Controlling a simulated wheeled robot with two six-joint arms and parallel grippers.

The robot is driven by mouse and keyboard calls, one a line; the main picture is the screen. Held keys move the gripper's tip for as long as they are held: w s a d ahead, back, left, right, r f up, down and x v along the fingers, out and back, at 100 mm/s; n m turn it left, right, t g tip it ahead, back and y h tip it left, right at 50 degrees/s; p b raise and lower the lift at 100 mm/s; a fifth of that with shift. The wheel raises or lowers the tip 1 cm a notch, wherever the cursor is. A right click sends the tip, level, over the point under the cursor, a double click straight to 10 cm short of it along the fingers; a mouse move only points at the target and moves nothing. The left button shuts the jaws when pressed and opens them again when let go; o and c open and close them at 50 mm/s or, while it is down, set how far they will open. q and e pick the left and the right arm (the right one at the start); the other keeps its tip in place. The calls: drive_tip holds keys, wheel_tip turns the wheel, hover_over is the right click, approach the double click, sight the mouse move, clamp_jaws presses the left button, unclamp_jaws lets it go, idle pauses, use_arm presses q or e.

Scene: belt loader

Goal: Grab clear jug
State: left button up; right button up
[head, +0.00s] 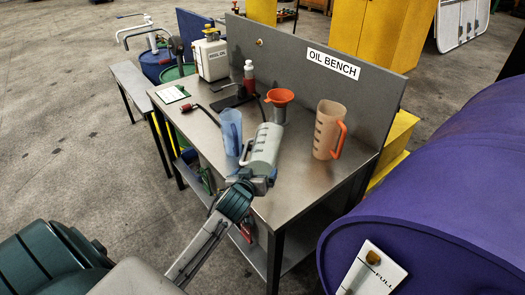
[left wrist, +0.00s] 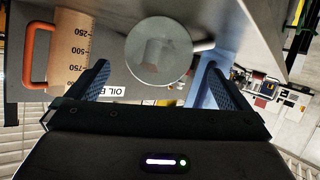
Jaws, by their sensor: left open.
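The clear jug (head: 265,146), pale grey with dark marks, is over the front middle of the oil bench and looks tilted, its top to the right. Its handle is on the left. My left gripper (head: 258,174) is at its lower end, open. In the left wrist view a round grey end of the jug (left wrist: 158,50) shows between and beyond the two fingers, its handle to the right. I cannot tell whether the fingers touch it. My right gripper is not in view.
A blue jug (head: 231,132) stands close on the left, and an amber jug (head: 328,128) with an orange handle on the right. An orange funnel (head: 280,97) is behind. A back panel (head: 310,48) closes the bench's far side. A purple drum (head: 440,170) is at right.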

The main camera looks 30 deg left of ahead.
sight(260, 167)
use_arm(q)
drive_tip(key=shift+w+a+f+p, duration=0.15)
drive_tip(key=shift+w+p, duration=0.25)
drive_tip(key=shift+w, duration=0.25)
drive_tip(key=p+x, duration=0.1)
drive_tip(key=x, duration=0.2)
drive_tip(key=shift+w+f, duration=0.35)
drive_tip(key=shift+c, duration=0.2)
drive_tip(key=c, duration=1)
drive_tip(key=shift+o, duration=0.2)
drive_tip(key=shift+r, duration=0.25)
